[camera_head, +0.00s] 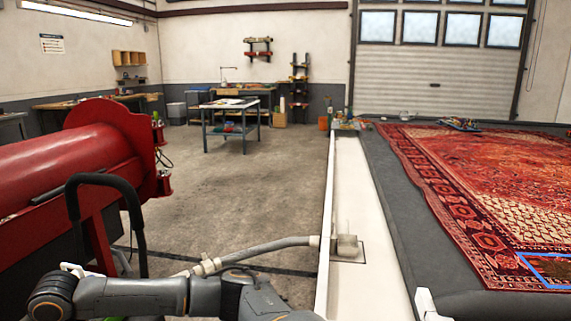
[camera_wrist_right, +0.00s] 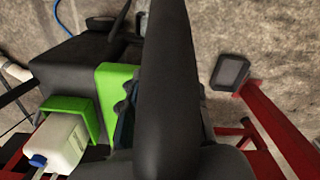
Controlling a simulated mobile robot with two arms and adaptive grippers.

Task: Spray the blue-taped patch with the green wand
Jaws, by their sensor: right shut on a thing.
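The blue-taped patch (camera_head: 548,264) lies on the near right part of the red rug (camera_head: 490,170) in the head view, cut by the frame's right edge. A thick dark shaft (camera_wrist_right: 170,70) fills the middle of the right wrist view; it looks like part of the green wand, very close to the camera. My right gripper (camera_wrist_right: 128,112) shows only partly behind it and is shut on it. The wand's tip is out of view. My left gripper is not in view.
A dark machine with a green panel (camera_wrist_right: 118,85) and a blue-capped white bottle (camera_wrist_right: 58,143) stands below the right wrist. A red machine (camera_head: 70,160) stands at left. A white channel (camera_head: 362,210) borders the raised rug bed. Concrete floor is open between.

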